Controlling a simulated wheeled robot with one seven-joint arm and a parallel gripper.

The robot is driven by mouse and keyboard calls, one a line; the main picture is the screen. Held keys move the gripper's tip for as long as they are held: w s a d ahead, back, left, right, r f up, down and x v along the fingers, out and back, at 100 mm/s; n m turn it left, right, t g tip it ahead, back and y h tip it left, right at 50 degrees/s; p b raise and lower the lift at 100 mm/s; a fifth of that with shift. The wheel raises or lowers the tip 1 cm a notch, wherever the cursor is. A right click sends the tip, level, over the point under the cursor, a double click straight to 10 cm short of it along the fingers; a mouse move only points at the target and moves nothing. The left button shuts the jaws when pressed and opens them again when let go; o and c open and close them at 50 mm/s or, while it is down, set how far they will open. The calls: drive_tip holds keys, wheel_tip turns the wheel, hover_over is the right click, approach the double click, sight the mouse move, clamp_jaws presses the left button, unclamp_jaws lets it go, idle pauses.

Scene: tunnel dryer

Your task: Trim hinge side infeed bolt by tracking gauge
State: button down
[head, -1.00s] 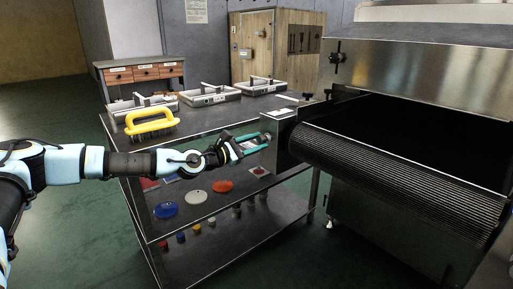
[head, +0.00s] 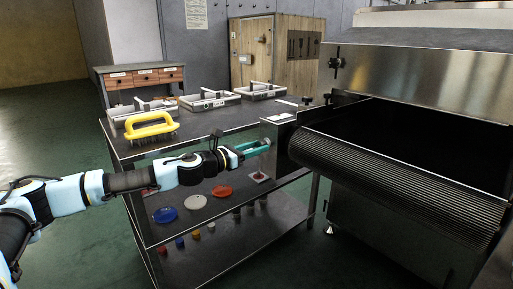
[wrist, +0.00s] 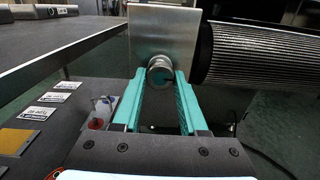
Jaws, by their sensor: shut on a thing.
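My gripper (head: 262,146) reaches to the infeed end of the dryer, beside the metal end bracket (head: 277,127). In the wrist view its two teal fingers (wrist: 160,78) are shut on a round metal bolt head (wrist: 160,71), one finger on each side. The bolt head stands out below a flat metal plate (wrist: 163,27), right by the end of the ribbed infeed belt (wrist: 258,52). A thin dark mark shows on its face. In the head view the bolt is mostly hidden by the fingers. I cannot make out the tracking gauge or its reading.
A steel table (head: 213,128) carries a yellow-handled brush (head: 150,126) and several metal frames (head: 209,100). Coloured discs (head: 165,214) lie on the surface below my arm. A dark cable (wrist: 262,158) hangs near the belt. Open floor (head: 60,140) is at left.

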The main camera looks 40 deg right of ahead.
drive_tip(key=shift+f, duration=0.1)
drive_tip(key=shift+c, duration=2.3)
unclamp_jaws()
